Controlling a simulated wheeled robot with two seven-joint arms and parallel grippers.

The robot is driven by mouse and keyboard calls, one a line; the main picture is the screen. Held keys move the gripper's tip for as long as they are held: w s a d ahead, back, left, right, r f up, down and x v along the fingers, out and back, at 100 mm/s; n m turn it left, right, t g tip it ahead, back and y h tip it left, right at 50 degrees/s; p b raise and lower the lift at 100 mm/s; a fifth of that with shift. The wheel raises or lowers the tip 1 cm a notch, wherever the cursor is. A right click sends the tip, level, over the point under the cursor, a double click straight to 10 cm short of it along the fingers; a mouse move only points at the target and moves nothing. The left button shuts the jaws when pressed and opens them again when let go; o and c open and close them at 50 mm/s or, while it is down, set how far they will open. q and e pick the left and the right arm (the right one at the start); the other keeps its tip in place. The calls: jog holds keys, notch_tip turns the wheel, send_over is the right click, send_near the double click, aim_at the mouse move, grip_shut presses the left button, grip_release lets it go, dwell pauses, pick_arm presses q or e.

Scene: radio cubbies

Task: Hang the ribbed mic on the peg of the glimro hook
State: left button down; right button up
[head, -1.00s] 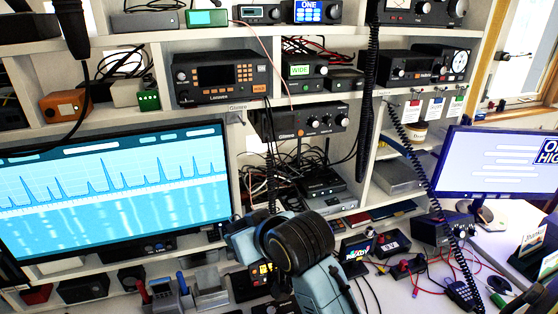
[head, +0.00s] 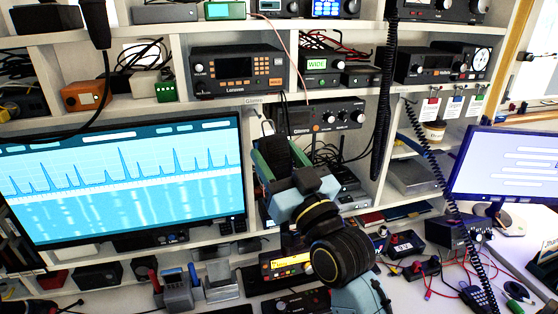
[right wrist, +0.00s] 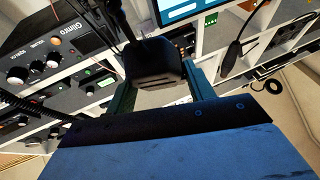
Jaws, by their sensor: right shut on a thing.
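The ribbed mic (right wrist: 153,62) is a dark block with ridges at its lower edge in the right wrist view. My right gripper (head: 283,160) is shut on it, with a greenish finger on each side. In the head view the mic (head: 283,152) is dark and partly hidden by the gripper. The glimro hook (head: 266,127) is a small pale fitting under the shelf-edge label "Glimro", just above and left of the mic. Its peg is too small to make out. The mic and hook look close in the picture; I cannot tell whether they touch. My left gripper is not seen.
The Glimro radio (head: 318,117) sits in the cubby right of the hook. A large monitor (head: 120,180) stands left of my gripper. Coiled cords (head: 383,110) hang to the right. Another black mic (head: 98,25) hangs at upper left. Small devices and cables crowd the desk below.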

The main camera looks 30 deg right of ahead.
jog(key=shift+w+d+f+b, duration=0.1)
jog(key=shift+w+d+b, duration=0.1)
jog(key=shift+w, duration=0.35)
jog(key=shift+w+d+b, duration=0.1)
jog(key=shift+w+b, duration=0.05)
jog(key=shift+w, duration=0.35)
jog(key=shift+w+d+f+b, duration=0.15)
jog(key=shift+w+b, duration=0.1)
jog(key=shift+w, duration=0.3)
jog(key=shift+w+d+r+b, duration=0.1)
jog(key=shift+w+d+b, duration=0.1)
jog(key=shift+w, duration=0.35)
jog(key=shift+w+d+f+b, duration=0.1)
jog(key=shift+w+b, duration=0.15)
jog(key=shift+w, duration=0.3)
jog(key=shift+w+d+f, duration=0.15)
jog(key=shift+w+f, duration=0.05)
jog(key=shift+w, duration=0.4)
jog(key=shift+w+d+f, duration=0.1)
jog(key=shift+w+f, duration=0.05)
jog(key=shift+w, duration=0.4)
jog(key=o, duration=1.1)
jog(key=shift+f, duration=0.1)
